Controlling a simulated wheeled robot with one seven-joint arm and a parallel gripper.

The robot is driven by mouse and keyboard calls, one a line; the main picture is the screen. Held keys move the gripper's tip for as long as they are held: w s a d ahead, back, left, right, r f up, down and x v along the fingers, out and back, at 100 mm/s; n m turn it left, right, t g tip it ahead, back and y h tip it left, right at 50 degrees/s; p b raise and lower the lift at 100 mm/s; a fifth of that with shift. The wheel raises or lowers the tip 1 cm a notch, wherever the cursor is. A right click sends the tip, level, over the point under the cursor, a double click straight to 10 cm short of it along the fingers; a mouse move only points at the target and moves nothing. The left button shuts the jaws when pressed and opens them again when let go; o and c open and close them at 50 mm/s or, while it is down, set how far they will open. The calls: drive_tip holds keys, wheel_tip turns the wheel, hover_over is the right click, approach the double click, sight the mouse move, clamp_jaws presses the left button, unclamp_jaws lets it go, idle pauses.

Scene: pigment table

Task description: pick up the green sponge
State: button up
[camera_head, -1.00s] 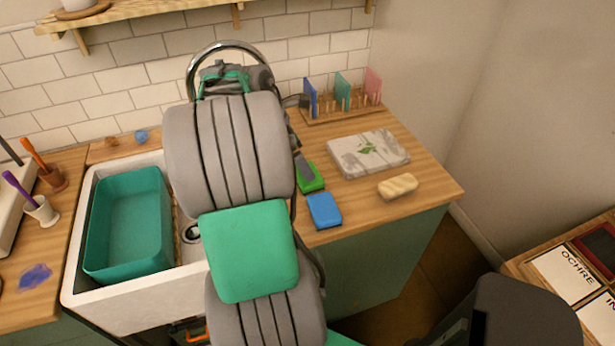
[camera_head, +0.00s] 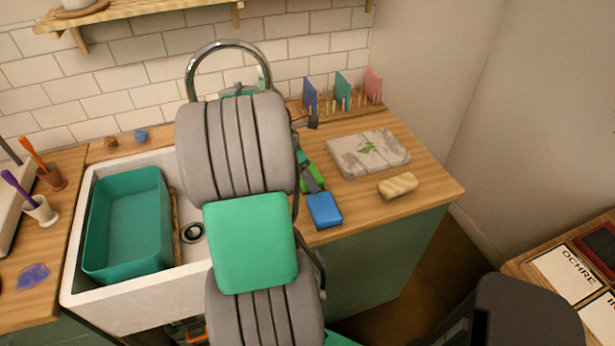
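The green sponge (camera_head: 307,184) lies on the wooden counter just right of the sink, behind a blue sponge. My arm crosses the middle of the view and hides part of the area around it. A dark grey finger of my gripper (camera_head: 314,176) shows over the green sponge, overlapping it in the picture. The rest of my gripper is hidden behind my arm, so I cannot tell its opening or whether it touches the sponge.
The blue sponge (camera_head: 324,210) lies close in front. A stained folded cloth (camera_head: 350,155) and a tan sponge-like block (camera_head: 398,186) lie to the right. A wooden rack (camera_head: 345,112) stands behind. A teal basin (camera_head: 128,225) sits in the white sink (camera_head: 75,290).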

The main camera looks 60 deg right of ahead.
drive_tip(key=c, duration=0.4)
drive_tip(key=shift+c, duration=0.2)
drive_tip(key=shift+r, duration=0.25)
wheel_tip(320, 180, up, 2)
drive_tip(key=shift+d+r, duration=0.1)
drive_tip(key=shift+r, duration=0.1)
drive_tip(key=w+a+r+p, duration=0.2)
drive_tip(key=w+a+r, duration=0.3)
drive_tip(key=a+r, duration=0.5)
drive_tip(key=a, duration=0.3)
drive_tip(key=shift+a, duration=0.15)
drive_tip(key=shift+s, duration=0.1)
